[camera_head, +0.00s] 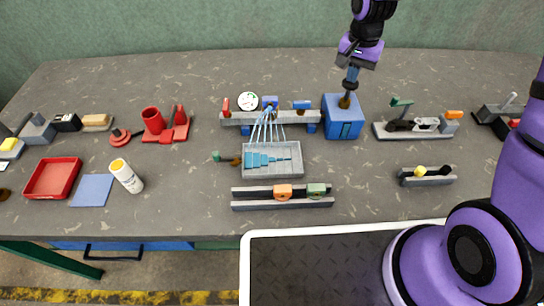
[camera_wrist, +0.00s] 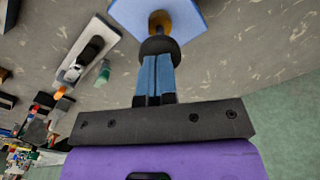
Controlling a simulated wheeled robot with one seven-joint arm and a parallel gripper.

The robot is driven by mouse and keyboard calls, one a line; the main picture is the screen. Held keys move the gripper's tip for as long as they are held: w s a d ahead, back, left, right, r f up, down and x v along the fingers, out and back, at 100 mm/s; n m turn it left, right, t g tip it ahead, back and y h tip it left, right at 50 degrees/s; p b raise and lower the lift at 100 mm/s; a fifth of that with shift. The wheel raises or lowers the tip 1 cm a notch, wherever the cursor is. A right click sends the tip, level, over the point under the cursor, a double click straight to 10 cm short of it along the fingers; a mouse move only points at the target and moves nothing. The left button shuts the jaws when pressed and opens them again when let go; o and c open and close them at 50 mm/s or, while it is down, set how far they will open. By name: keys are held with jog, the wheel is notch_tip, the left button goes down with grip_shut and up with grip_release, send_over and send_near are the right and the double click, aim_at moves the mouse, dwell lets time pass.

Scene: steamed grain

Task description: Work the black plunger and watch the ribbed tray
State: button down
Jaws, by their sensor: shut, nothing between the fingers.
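The black plunger (camera_head: 345,101) is a dark knob on top of a blue box (camera_head: 341,123). In the wrist view the black knob (camera_wrist: 158,47) sits on a yellowish stem above the box's blue top (camera_wrist: 193,14). My gripper (camera_head: 349,90) is shut and empty, pointing down with its blue fingertips (camera_wrist: 156,62) right at the knob. They look to be touching it, but a small gap cannot be ruled out. The ribbed tray (camera_head: 300,175) is grey, left of the blue box. Several light blue tubes fan down to it, and blue bars of stepped length show inside.
A rail with orange and green sliders (camera_head: 283,204) lies in front of the tray. A clamp on a grey base (camera_head: 413,134) stands right of the box. A white bottle (camera_head: 126,175) and red tray (camera_head: 53,178) are at left. The front middle-left table is clear.

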jog(key=shift+r, duration=2.1)
dwell(0.6)
jog(key=shift+s+d+r, duration=0.1)
jog(key=shift+r, duration=0.25)
jog(key=s+d+r+n+t, duration=0.3)
jog(key=s+d+r, duration=0.1)
jog(key=s+r, duration=0.95)
jog(key=s+d+r+n+t, duration=0.2)
jog(key=s+r, duration=0.5)
jog(key=s, duration=0.6)
jog(key=shift+s+d+r+n, duration=0.15)
jog(key=shift+d+n, duration=0.2)
jog(key=shift+n, duration=0.15)
